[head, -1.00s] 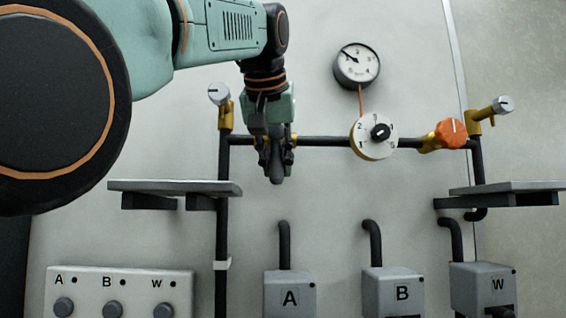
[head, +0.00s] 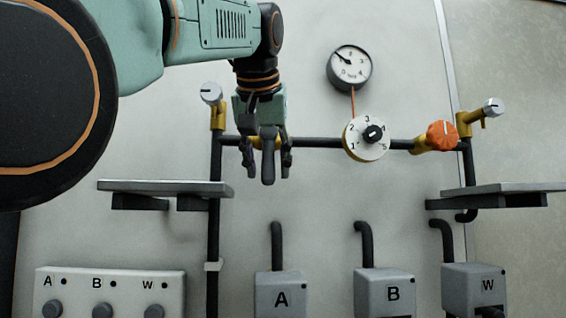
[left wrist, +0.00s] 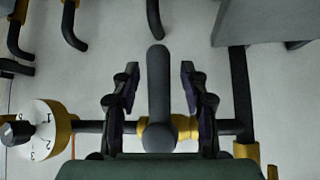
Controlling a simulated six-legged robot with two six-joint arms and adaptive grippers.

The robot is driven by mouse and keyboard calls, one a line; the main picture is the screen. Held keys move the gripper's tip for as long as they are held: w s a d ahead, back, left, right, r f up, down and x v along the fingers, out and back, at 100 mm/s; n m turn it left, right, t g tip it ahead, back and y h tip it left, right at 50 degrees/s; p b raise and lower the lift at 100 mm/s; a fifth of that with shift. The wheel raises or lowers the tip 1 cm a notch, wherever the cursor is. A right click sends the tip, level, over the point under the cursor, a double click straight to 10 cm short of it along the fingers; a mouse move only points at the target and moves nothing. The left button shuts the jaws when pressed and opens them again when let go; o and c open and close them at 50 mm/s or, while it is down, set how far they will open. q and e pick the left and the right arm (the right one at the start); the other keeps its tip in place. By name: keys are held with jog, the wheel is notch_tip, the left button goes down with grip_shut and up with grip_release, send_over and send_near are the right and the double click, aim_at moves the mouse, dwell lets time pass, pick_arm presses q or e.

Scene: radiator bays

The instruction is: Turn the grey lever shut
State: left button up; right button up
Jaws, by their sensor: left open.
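The grey lever (head: 268,166) hangs straight down from a brass valve body on the black horizontal pipe, crosswise to that pipe. In the left wrist view the lever (left wrist: 158,95) points up the picture from the brass valve body (left wrist: 186,128). My left gripper (head: 266,168) is open, with one finger on each side of the lever. In the left wrist view a gap shows between the lever and each finger of the gripper (left wrist: 159,72). The fingers and palm hide part of the valve in the head view. My right gripper is not in view.
A numbered dial (head: 366,138) and an orange knob (head: 441,135) sit on the same pipe to the right. A gauge (head: 349,67) is above. Shelves stick out at left (head: 165,188) and right (head: 500,190). Boxes A (head: 281,292), B (head: 385,290) and W (head: 472,286) stand below.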

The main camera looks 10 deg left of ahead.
aim_at(267, 154)
pick_arm(q)
jog(key=shift+w, duration=0.15)
jog(key=shift+r, duration=0.3)
jog(key=v, duration=0.7)
jog(key=shift+f, duration=0.1)
jog(key=shift+s, duration=0.35)
